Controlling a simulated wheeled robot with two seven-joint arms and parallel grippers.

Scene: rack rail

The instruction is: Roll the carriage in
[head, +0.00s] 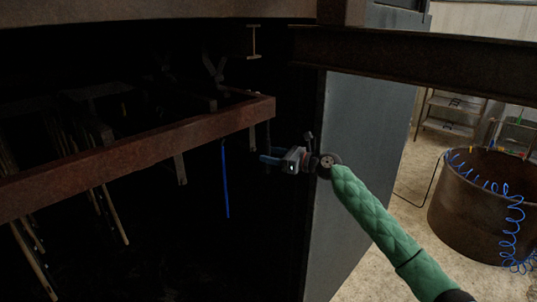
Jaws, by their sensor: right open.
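A long rust-red beam (150,142) runs from the left edge to the middle of the head view, its end just left of my right gripper. I cannot tell for sure whether it belongs to the carriage or the rail. Pale straps and slats (112,215) hang around it in the dark. A thin blue rod (225,180) hangs below the beam. My right gripper (266,158) is open, its blue fingers pointing left, below and right of the beam's end. It appears empty, though darkness hides what lies between the fingers. My left gripper is out of view.
A grey panel (362,150) stands behind my right arm, beside the dark interior. A dark steel beam (430,62) crosses above. At right are a rusty round tub (480,205) with a coiled blue hose (513,225), a shelf (452,112) and open pale floor (385,262).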

